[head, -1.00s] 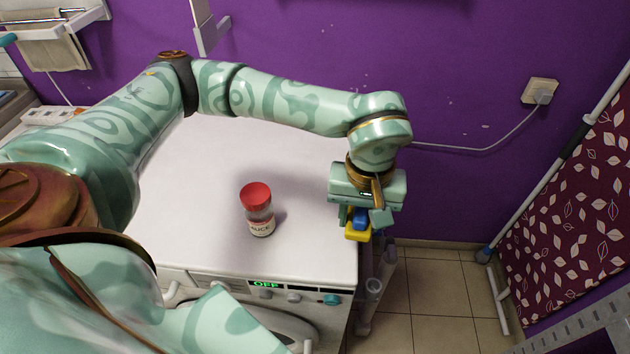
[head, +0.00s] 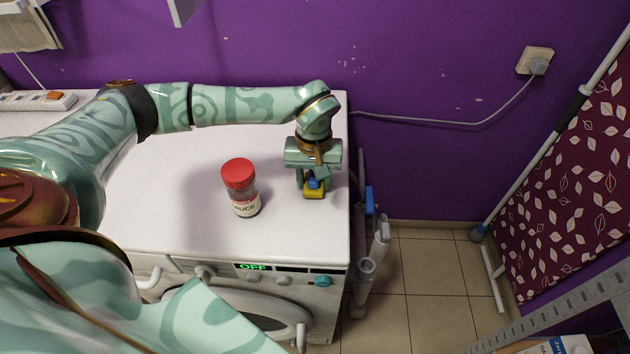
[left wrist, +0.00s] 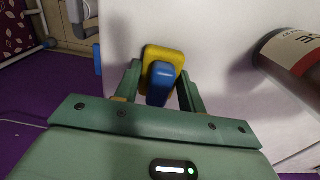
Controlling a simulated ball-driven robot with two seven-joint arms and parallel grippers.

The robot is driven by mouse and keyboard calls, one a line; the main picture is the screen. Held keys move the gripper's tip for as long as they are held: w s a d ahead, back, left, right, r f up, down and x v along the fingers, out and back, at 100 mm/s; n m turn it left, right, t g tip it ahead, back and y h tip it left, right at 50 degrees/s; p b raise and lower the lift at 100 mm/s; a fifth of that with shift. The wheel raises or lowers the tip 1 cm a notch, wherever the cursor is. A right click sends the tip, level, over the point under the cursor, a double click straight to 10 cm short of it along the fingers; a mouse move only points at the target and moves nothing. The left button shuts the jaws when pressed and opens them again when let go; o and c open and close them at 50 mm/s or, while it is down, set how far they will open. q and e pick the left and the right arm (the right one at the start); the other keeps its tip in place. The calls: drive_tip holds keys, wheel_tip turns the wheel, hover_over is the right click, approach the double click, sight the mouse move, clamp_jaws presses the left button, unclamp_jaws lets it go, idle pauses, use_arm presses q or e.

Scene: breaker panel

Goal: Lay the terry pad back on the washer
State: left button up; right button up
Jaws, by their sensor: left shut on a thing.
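The terry pad (head: 314,194) is a small yellow block with a blue grip on it. My left gripper (head: 312,180) is shut on the blue grip, with the yellow part at the fingertips. The pad is over the right part of the white washer top (head: 165,215), near its right edge; I cannot tell whether it touches the surface. The left wrist view shows the yellow pad (left wrist: 152,54) and blue grip (left wrist: 160,82) between the two fingers. My right gripper is not in view.
A red-capped sauce jar (head: 241,188) stands on the washer to the left of the pad. A grey rack-like frame with tubes (head: 367,270) stands beside the washer's right side. The purple wall is behind. A power strip (head: 38,101) lies at the far left.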

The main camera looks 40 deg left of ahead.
use_arm(q)
drive_tip(key=shift+f, duration=0.35)
drive_tip(key=shift+r, duration=0.1)
drive_tip(key=o, duration=0.9)
drive_tip(key=shift+o, duration=0.2)
wheel_tip(320, 180, up, 12)
drive_tip(key=p, duration=0.3)
